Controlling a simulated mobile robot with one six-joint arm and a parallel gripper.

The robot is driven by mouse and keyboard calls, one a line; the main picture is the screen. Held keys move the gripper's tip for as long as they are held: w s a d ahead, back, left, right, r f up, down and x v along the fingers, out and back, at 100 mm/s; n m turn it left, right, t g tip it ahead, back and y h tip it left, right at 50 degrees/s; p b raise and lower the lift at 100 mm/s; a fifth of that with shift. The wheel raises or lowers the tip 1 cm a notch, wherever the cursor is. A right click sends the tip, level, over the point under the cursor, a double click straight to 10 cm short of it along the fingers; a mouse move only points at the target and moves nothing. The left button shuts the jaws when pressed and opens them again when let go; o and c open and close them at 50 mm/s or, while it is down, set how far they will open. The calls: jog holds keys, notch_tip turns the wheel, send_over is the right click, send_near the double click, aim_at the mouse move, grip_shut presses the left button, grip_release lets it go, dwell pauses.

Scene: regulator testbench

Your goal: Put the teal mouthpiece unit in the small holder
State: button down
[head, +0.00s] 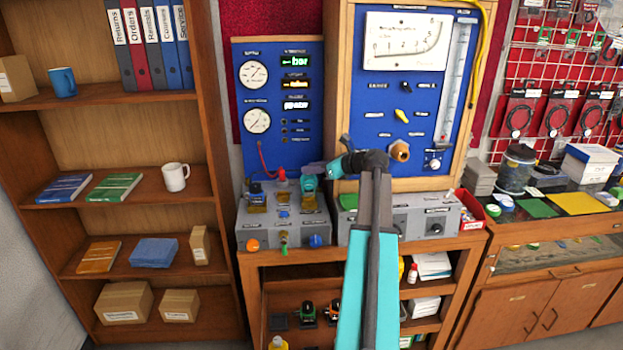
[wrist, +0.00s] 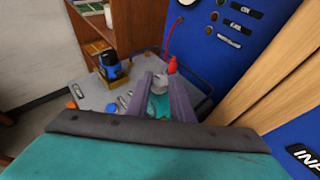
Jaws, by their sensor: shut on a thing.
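The teal mouthpiece unit (head: 308,170) is at the back right of the left grey bench box, at my gripper's tip. My gripper (head: 327,171) reaches in from the right and is shut on it. I cannot make out for certain which fitting is the small holder.
A blue-topped unit (head: 256,192) stands left on the grey box (head: 265,232). A red fitting (head: 281,177) with a red hose stands between it and my gripper. Knobs line the box's front. The blue gauge panel (head: 280,130) rises close behind.

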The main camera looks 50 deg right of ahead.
aim_at(313, 177)
jog(key=shift+f+p, duration=0.6)
jog(key=shift+f, duration=1.1)
jog(key=shift+f, duration=0.1)
jog(key=c, duration=1.5)
grip_release()
jog(key=shift+c, duration=0.2)
jog(key=a+b+v, duration=0.1)
jog(key=b+v, duration=0.2)
jog(key=v, duration=0.9)
jog(key=shift+d, duration=0.45)
jog(key=shift+s, duration=0.1)
